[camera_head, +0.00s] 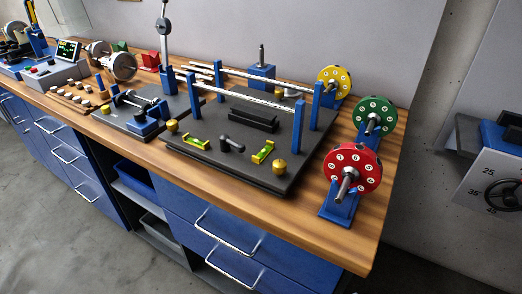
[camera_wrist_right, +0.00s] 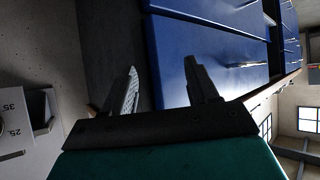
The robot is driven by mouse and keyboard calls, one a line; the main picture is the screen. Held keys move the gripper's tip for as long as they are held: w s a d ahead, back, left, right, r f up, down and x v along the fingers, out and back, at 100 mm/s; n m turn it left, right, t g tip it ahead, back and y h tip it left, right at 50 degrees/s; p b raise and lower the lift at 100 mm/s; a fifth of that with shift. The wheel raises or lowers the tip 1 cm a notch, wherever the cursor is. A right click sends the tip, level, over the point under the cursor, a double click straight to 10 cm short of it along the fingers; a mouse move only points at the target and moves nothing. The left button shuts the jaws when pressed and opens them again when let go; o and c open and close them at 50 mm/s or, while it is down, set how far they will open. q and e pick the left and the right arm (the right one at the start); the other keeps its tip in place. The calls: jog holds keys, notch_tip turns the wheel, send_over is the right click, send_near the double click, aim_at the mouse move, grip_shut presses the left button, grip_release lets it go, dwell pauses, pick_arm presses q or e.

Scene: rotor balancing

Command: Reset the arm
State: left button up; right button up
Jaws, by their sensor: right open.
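My right gripper (camera_wrist_right: 163,93) shows in the right wrist view, with its two fingers apart and nothing between them. It is in front of the blue drawer fronts (camera_wrist_right: 210,50) of the bench, apart from anything on the bench top. Neither gripper and neither arm shows in the head view. My left gripper is in no view.
The wooden bench (camera_head: 350,240) holds a dark balancing plate (camera_head: 220,160) with blue posts and rails. Red (camera_head: 352,168), green (camera_head: 374,116) and yellow (camera_head: 334,81) discs stand at the right. A wall-side machine with a dial (camera_head: 500,180) stands right. Floor at left is clear.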

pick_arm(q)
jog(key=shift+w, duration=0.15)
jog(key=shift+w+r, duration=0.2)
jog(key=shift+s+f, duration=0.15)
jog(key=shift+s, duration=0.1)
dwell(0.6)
